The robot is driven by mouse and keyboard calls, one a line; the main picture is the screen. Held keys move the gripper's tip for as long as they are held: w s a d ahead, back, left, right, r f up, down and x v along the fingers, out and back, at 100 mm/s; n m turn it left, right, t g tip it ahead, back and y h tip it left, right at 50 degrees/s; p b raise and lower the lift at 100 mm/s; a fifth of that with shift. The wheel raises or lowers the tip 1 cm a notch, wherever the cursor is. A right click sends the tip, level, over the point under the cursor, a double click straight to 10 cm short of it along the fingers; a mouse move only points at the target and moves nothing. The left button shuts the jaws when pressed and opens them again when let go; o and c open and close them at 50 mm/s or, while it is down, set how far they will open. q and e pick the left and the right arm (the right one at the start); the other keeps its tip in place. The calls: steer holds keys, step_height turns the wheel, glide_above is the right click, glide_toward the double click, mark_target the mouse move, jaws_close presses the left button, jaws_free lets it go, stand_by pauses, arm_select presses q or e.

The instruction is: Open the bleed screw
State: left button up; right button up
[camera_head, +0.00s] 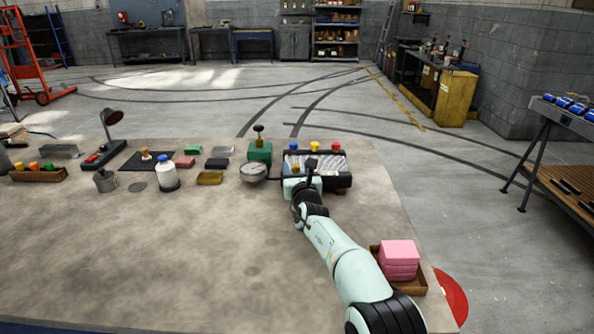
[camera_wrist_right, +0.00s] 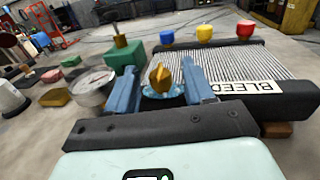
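A dark radiator (camera_head: 341,180) with a pale finned face lies at the back right of the bench. In the right wrist view the radiator (camera_wrist_right: 225,62) carries a white BLEED label (camera_wrist_right: 254,87). A brass bleed screw (camera_wrist_right: 160,78) with a winged head sits on a bluish round seat at the radiator's near left end. My right gripper (camera_wrist_right: 158,68) is open, its two blue fingers on either side of the screw with gaps showing. My left gripper is not in view.
Blue, yellow and red caps (camera_head: 314,146) stand along the radiator's far side. A round gauge (camera_head: 253,172) and a green block (camera_head: 260,152) stand just left of it. Pink blocks (camera_head: 399,258) sit in a tray at the right. The bench's front left is clear.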

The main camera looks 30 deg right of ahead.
steer(key=shift+s, duration=0.1)
steer(key=v, duration=1.3)
steer(key=shift+s, duration=0.15)
